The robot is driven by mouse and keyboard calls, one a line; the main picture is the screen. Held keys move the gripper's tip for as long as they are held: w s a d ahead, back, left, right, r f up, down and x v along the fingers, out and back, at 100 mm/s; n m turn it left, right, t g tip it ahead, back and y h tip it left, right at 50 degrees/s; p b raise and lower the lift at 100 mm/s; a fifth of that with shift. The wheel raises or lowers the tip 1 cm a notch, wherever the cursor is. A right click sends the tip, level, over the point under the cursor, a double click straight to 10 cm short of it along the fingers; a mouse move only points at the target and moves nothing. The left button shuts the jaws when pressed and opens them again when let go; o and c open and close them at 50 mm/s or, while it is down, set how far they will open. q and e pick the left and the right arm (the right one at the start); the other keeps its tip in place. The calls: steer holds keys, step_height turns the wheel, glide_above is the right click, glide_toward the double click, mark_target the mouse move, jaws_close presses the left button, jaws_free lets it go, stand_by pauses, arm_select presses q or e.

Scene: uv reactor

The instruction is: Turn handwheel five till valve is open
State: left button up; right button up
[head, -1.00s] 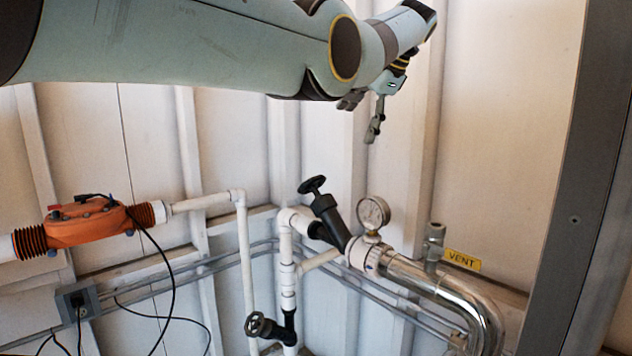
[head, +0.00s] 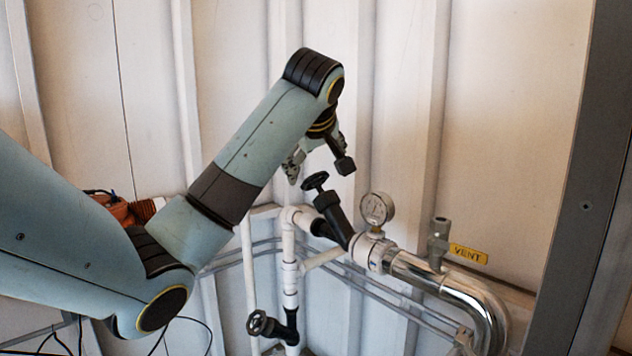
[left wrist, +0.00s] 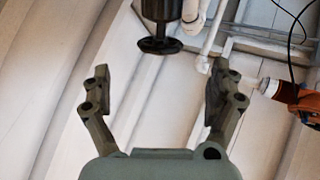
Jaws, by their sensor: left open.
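Two black handwheels show in the head view. The upper handwheel (head: 315,181) sits on a slanted black valve body (head: 331,213) beside the gauge. The lower handwheel (head: 258,323) is on a black valve on the white pipe. I see no number marking either one. My left gripper (head: 318,172) is open and empty, just above the upper handwheel, pointing down. In the left wrist view a black handwheel (left wrist: 159,46) lies ahead, between and beyond the open fingertips (left wrist: 160,72), with no contact visible. My right gripper is not in view.
A round gauge (head: 376,209), a silver pipe (head: 425,271) and a yellow VENT label (head: 468,254) are right of the valve. An orange device (head: 122,210) is partly hidden behind my left arm. A grey post (head: 575,180) stands at the right. The wall above the gauge is clear.

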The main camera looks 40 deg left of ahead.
mark_target(323, 172)
arm_select(q)
steer(key=p+x, duration=0.1)
steer(key=x, duration=0.8)
steer(key=shift+a+f, duration=0.15)
steer(key=c, duration=1.2)
steer(key=shift+o, duration=0.2)
steer(key=shift+w+r+n+g+p, duration=0.2)
steer(key=shift+r+n+g+p, duration=0.15)
steer(key=shift+g+p, duration=0.65)
steer(key=shift+w+f+n+g+y+p, duration=0.1)
steer(key=shift+n+g+y+p, duration=0.3)
steer(key=shift+p, duration=0.3)
steer(key=shift+f+n+g, duration=0.1)
steer(key=shift+n+g, duration=0.15)
steer(key=shift+g, duration=0.55)
steer(key=shift+w+n+g+y, duration=0.1)
steer(key=shift+n+g+y, duration=0.3)
steer(key=shift+g, duration=0.5)
